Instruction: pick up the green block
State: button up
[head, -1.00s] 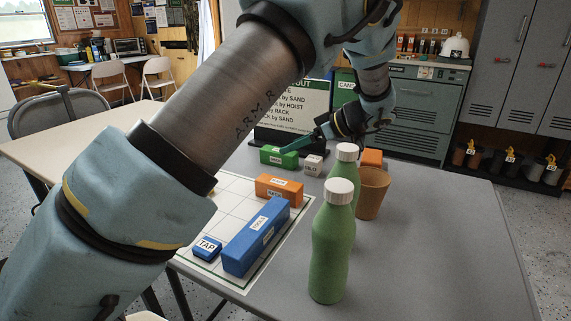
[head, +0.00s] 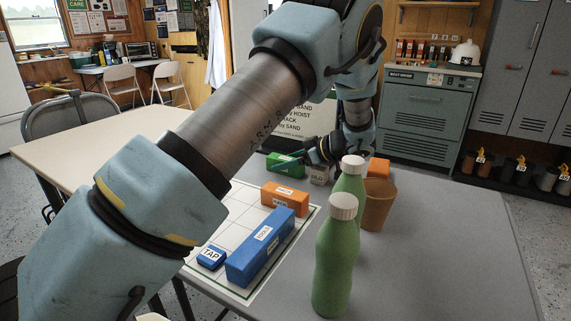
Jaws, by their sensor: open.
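The green block (head: 284,165), with a pale label on its front, lies at the far end of the grey table, at the back edge of the white gridded mat. My gripper (head: 318,158) is open. The right end of the green block is close to the fingers.
An orange block (head: 285,200), a long blue block (head: 261,246) and a small blue TAP block (head: 211,257) lie on the mat (head: 232,285). Two green bottles (head: 335,262) (head: 352,183), a brown cup (head: 378,208) and another orange block (head: 378,168) stand to the right. The table's right side is clear.

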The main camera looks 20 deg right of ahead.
jog(key=shift+w+a+f, duration=0.15)
jog(key=shift+w+f, duration=0.05)
jog(key=shift+c, duration=0.2)
grip_shut()
dwell(0.4)
